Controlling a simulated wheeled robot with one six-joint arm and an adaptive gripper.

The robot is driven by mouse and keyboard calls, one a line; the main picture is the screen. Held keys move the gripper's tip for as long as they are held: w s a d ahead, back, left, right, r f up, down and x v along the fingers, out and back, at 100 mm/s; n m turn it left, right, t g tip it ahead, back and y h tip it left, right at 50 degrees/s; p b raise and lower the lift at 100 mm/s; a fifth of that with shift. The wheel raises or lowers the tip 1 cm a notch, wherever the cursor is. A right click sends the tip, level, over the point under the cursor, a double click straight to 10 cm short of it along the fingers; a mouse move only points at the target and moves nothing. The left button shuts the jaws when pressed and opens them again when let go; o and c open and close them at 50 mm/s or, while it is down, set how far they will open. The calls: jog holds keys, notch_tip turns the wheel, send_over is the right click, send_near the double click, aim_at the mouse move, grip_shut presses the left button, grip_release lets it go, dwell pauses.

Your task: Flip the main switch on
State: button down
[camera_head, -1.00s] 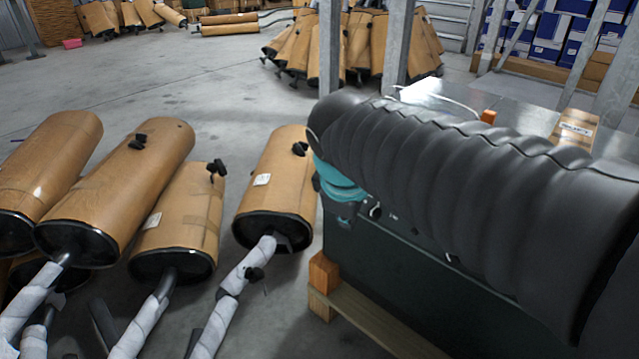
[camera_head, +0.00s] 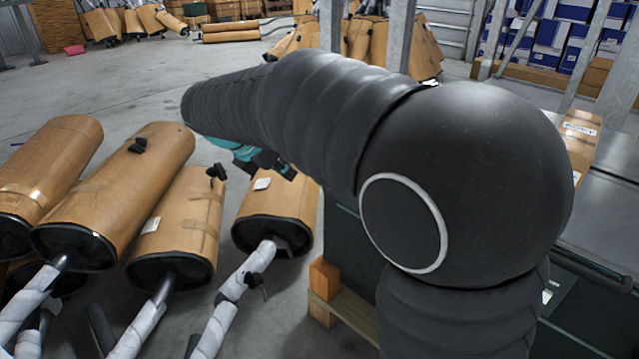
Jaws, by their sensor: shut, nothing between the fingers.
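No main switch can be made out in the head view. A dark green box-like unit (camera_head: 345,245) stands at the centre right, largely hidden behind my arm. My gripper (camera_head: 286,171) shows only in small part, as a dark shape beside the teal wrist under my forearm. It is shut and empty, in front of a wrapped muffler and left of the green unit's upper edge in the picture. My black-sleeved arm covers the middle and right of the view.
Several brown-wrapped mufflers (camera_head: 172,227) with white-wrapped pipes lie at the left. A wooden pallet (camera_head: 343,322) with an orange block (camera_head: 324,278) is under the green unit. Metal posts (camera_head: 397,38) rise behind my arm. Open concrete floor (camera_head: 140,85) lies at the back left.

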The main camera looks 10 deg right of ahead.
jog(key=d+r+b+x, duration=0.1)
jog(key=x, duration=0.5)
jog(key=w+d+b+x, duration=0.1)
jog(key=x, duration=0.5)
jog(key=shift+w+b, duration=0.25)
jog(key=shift+b, duration=0.1)
jog(key=shift+d+r+p, duration=0.1)
jog(key=shift+d+p, duration=0.15)
jog(key=shift+p, duration=0.15)
jog(key=shift+w, duration=0.1)
